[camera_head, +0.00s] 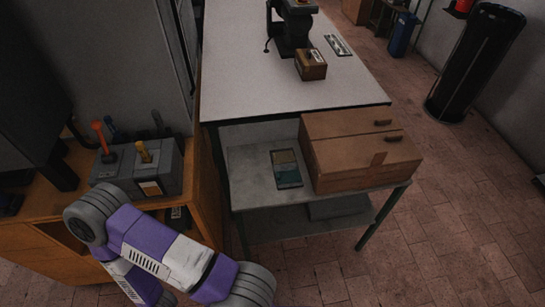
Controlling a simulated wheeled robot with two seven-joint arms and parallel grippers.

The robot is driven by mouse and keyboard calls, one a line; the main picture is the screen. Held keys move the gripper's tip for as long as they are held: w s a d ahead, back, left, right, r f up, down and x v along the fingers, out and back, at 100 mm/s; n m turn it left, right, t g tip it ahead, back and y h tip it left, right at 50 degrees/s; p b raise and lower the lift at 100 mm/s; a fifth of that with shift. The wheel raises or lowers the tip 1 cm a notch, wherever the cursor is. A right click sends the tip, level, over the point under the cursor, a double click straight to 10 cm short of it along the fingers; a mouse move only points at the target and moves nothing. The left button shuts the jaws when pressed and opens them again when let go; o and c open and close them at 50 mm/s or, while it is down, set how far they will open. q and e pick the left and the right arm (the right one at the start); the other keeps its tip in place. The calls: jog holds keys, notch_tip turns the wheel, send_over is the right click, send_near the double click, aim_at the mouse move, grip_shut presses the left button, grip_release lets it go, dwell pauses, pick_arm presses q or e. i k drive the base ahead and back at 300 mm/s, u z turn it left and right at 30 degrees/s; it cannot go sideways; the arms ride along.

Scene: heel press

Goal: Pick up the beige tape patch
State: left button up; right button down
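A small dark-framed flat tray or card (287,182) lies on the low grey table, left of the cardboard box. My purple and white arm comes in at the lower left, well short of the tray. Neither of my grippers is in view.
A higher white table (250,65) behind carries a dark press (292,30) and a small brown box (311,67). A grey lever unit (125,172) stands at left.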

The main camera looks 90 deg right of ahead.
aim_at(283, 157)
jog(key=z, duration=3.65)
